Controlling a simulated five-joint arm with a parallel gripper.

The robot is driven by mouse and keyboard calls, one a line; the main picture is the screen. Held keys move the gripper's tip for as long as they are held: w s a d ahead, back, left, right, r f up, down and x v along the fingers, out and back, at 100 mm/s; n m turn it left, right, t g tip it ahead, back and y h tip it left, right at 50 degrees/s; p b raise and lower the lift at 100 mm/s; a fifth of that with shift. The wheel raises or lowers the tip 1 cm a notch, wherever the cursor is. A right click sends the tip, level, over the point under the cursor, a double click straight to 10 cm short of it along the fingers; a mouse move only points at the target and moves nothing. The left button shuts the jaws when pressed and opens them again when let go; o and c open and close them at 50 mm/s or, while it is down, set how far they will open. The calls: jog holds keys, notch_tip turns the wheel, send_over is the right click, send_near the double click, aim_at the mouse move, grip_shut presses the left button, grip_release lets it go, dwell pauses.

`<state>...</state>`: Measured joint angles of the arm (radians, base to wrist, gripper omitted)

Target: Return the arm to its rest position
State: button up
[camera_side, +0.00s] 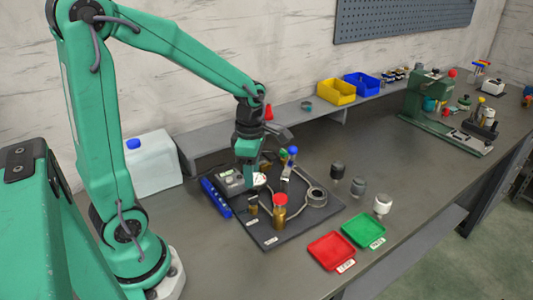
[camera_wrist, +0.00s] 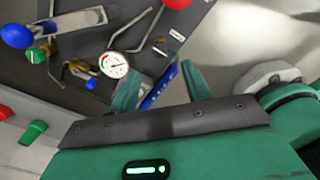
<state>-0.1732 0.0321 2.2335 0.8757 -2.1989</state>
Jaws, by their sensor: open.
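My green arm reaches from the left over the dark board (camera_side: 272,238) on the bench. My gripper (camera_side: 246,182) points down over the back left of the board, beside the round gauge (camera_side: 260,180). In the wrist view my gripper (camera_wrist: 160,88) has its two green fingers spread apart, with nothing held between them. The white-faced gauge (camera_wrist: 114,65) is just beyond the left finger there. The blue tool (camera_wrist: 160,86) shows between the fingers, farther off. From the side, the fingertips are partly lost against the gauge and grey block, so their height above the board cannot be told.
A red-capped brown bottle (camera_side: 280,210) and a blue-knobbed lever (camera_side: 292,152) stand on the board. Red (camera_side: 331,251) and green (camera_side: 364,230) trays lie to its right. A white container (camera_side: 152,162) stands behind my arm. The bench front is clear.

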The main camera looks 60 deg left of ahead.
dwell(0.3)
jog(key=s+d+r+m+t, duration=0.2)
jog(key=s+r+m, duration=0.2)
jog(key=m, duration=0.9)
jog(key=s+d+r+m+t, duration=0.3)
jog(key=s+r+m, duration=0.2)
jog(key=m, duration=0.9)
notch_tip(320, 180, up, 3)
jog(key=shift+d+f+t, duration=0.2)
jog(key=shift+d+t, duration=0.05)
jog(key=shift+t, duration=0.05)
